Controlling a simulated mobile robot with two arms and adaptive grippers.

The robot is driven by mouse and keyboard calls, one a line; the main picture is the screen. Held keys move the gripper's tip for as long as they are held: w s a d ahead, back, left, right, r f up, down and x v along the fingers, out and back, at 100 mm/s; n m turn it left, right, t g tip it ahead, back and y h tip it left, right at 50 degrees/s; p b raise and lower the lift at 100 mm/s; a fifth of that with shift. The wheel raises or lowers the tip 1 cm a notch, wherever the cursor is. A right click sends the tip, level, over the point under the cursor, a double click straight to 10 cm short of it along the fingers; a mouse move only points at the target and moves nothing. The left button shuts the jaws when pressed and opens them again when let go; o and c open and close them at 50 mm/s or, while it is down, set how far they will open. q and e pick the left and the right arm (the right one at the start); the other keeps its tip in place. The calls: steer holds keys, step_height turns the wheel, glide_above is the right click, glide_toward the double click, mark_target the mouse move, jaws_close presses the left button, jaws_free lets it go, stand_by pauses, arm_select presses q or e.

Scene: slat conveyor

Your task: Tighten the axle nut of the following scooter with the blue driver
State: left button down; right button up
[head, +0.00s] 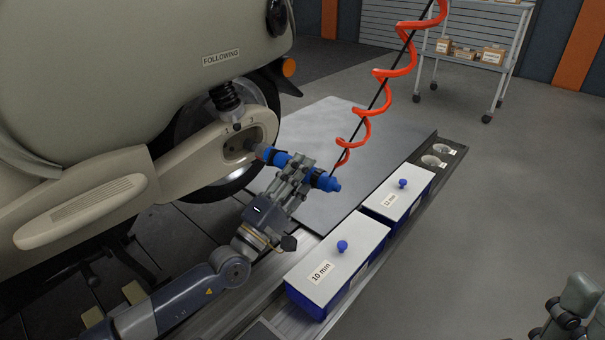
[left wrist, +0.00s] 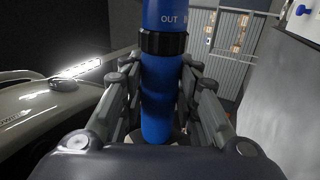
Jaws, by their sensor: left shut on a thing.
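The scooter labelled FOLLOWING (head: 222,57) fills the upper left of the head view. Its rear axle recess (head: 238,147) is in the cream swingarm, in front of the wheel. My left gripper (head: 297,172) is shut around the body of the blue driver (head: 327,183). The driver lies roughly level, its nose at the recess; I cannot tell whether it sits on the nut, which is hidden. In the left wrist view the driver (left wrist: 158,90) stands between the fingers, with a black ring and the word OUT. My right gripper (head: 568,315) is partly in view at the lower right, away from everything.
Lidded boxes marked 10 mm (head: 325,270) and 12 mm (head: 390,201) stand on the rail to the right, with blue knobs. Two round clear dishes (head: 432,160) lie beyond them. An orange coiled hose (head: 366,112) hangs above the grey plate (head: 330,125). A wheeled shelf (head: 470,50) stands behind.

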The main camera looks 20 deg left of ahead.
mark_target(328, 192)
stand_by(0.4)
arm_select(q)
steer(key=shift+d, duration=0.1)
stand_by(0.6)
steer(key=shift+d, duration=0.2)
stand_by(0.4)
steer(key=shift+s+d, duration=0.2)
steer(key=shift+d, duration=0.2)
steer(key=shift+d+p, duration=0.1)
steer(key=shift+p, duration=0.2)
steer(key=shift+s+d+p, duration=0.3)
steer(key=shift+d+p, duration=0.05)
steer(key=shift+d, duration=0.4)
steer(key=shift+s+d+p, duration=0.25)
steer(key=shift+d+p, duration=0.15)
steer(key=shift+d, duration=0.35)
steer(key=shift+s+d+p, duration=0.3)
steer(key=shift+d+p, duration=0.05)
steer(key=shift+d, duration=0.4)
steer(key=shift+s+d, duration=0.1)
steer(key=shift+d, duration=0.1)
